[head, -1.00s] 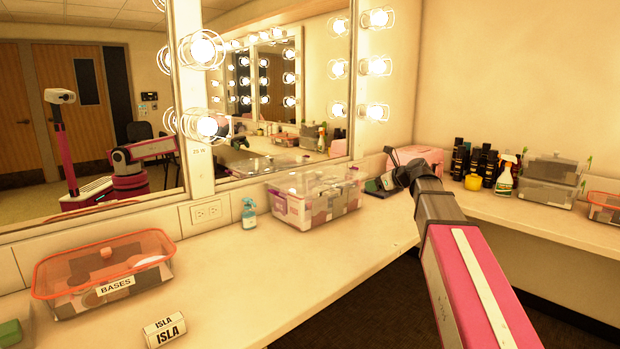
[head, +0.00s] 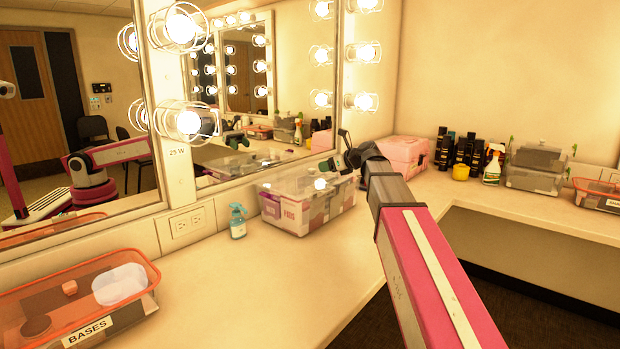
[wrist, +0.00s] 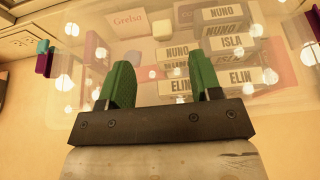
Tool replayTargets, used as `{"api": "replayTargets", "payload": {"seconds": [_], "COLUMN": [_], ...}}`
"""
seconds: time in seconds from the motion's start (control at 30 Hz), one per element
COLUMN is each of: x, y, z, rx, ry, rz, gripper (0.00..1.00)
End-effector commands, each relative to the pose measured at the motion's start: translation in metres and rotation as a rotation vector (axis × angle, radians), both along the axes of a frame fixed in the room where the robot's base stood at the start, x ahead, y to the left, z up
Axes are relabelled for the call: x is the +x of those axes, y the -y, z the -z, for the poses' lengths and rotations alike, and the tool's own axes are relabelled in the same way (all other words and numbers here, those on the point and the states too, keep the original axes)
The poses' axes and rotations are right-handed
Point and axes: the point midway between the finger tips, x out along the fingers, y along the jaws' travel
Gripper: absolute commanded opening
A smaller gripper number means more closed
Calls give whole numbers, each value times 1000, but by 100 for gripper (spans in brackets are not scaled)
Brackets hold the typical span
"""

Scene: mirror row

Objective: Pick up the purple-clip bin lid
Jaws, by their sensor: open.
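The purple-clip bin (head: 305,212) is a clear box on the counter, with pink and grey contents showing through its walls. Its clear lid (head: 300,181) is on top, and a purple clip shows at the left end in the wrist view (wrist: 43,66). My gripper (head: 340,163) is at the right end of the lid in the head view, partly hidden by my arm. In the wrist view my green fingers (wrist: 158,80) are spread apart with nothing between them, over the see-through lid (wrist: 150,55). Whether they touch it I cannot tell.
A teal spray bottle (head: 238,221) stands left of the bin. An orange-rimmed BASES box (head: 140,262) is at the near left. A pink case (head: 403,156), dark bottles (head: 460,150) and grey boxes (head: 537,170) stand behind. The lit mirror (head: 250,150) borders the counter.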

Motion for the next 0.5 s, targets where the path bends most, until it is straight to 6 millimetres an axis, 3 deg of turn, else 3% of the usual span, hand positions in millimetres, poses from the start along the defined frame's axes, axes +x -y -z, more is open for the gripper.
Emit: {"api": "replayTargets", "payload": {"seconds": [0.1, 0.5], "x": [12, 34], "y": [-14, -39], "z": [6, 20], "rx": [-1, -1], "ry": [0, 0], "rz": [-2, -2], "gripper": [58, 58]}}
